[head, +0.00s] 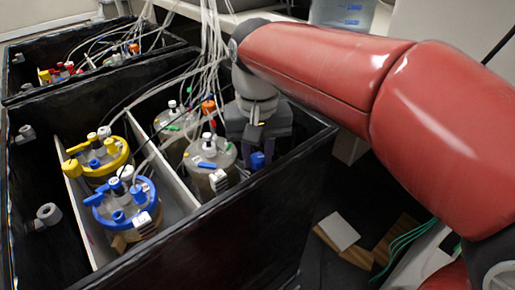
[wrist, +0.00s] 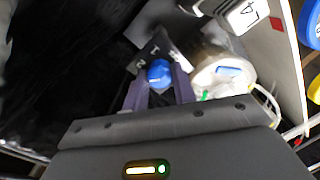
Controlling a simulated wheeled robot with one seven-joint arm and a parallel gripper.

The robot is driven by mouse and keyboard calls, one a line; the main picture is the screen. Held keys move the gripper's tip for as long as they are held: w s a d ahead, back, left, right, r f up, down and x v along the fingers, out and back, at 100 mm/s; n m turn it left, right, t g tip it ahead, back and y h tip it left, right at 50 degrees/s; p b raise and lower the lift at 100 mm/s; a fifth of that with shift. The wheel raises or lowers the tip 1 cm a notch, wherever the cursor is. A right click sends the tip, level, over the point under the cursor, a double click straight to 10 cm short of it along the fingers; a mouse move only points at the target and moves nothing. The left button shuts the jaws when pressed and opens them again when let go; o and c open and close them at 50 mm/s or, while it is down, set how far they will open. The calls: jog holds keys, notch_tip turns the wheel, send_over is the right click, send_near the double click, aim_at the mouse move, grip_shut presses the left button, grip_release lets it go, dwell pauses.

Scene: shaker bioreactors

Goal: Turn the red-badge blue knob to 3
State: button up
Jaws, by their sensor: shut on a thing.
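My gripper (head: 259,135) points down inside the near black box, by its right wall. In the wrist view, the two dark purple fingers of my gripper (wrist: 159,83) are closed on the sides of a small blue knob (wrist: 158,70). In the head view, a blue knob (head: 257,160) shows just below the gripper. A red diamond badge (wrist: 277,22) is on the light divider at the upper right of the wrist view.
A clear vessel (wrist: 222,70) stands close right of the fingers. The near black box (head: 225,230) also holds a blue-ringed vessel (head: 122,204) and a yellow-ringed vessel (head: 97,160). Tubes hang over it, left of my arm. The box's right wall is close to the gripper.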

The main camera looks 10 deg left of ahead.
aim_at(257, 157)
jog(key=n, duration=0.6)
jog(key=shift+n, duration=0.3)
dwell(0.4)
jog(key=o, duration=1)
notch_tip(257, 157, up, 8)
jog(key=shift+f, duration=0.1)
